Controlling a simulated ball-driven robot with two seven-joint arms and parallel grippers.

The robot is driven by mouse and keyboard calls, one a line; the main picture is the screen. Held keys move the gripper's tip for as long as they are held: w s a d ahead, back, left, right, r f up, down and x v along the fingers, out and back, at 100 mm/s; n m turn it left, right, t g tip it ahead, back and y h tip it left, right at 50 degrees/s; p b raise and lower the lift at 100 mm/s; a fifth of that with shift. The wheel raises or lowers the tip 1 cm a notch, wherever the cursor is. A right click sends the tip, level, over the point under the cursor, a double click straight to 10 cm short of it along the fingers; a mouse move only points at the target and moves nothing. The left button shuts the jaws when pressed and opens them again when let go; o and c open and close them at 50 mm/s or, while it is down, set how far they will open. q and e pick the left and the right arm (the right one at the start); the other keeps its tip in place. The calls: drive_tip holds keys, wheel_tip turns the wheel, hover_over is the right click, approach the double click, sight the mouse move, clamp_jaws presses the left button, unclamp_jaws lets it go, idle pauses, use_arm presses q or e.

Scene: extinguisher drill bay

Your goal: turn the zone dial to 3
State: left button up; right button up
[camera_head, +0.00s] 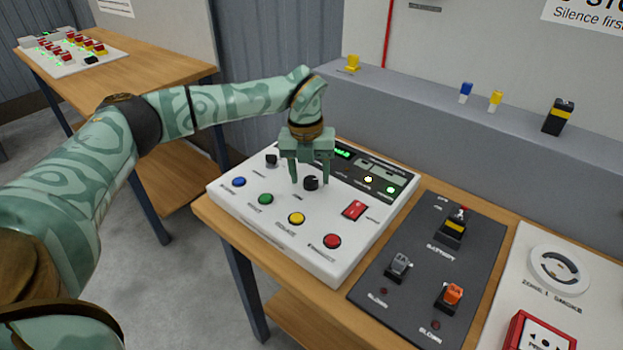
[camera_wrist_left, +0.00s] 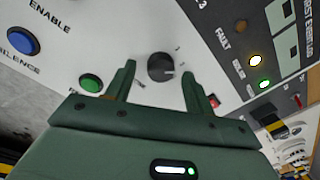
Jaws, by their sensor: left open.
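The zone dial (camera_head: 311,183) is a round black knob on the white control panel (camera_head: 255,225). It also shows in the left wrist view (camera_wrist_left: 160,67), with a light pointer mark toward the right. My left gripper (camera_head: 310,184) is open, pointing down over the panel, with one finger on each side of the dial. In the left wrist view the fingers (camera_wrist_left: 159,75) stand apart with gaps to the dial. My right gripper is not in view.
Blue (camera_head: 239,182), green (camera_head: 265,199), yellow (camera_head: 297,218) and red (camera_head: 332,241) buttons lie along the panel's front. A red switch (camera_head: 355,210) sits right of the dial. A dark board (camera_head: 400,315) with switches is farther right. A grey ledge (camera_head: 430,120) runs behind.

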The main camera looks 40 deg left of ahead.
use_arm(q)
drive_tip(key=shift+f, duration=0.45)
drive_tip(key=c, duration=1)
drive_tip(key=shift+o, duration=0.2)
drive_tip(key=shift+r, duration=0.1)
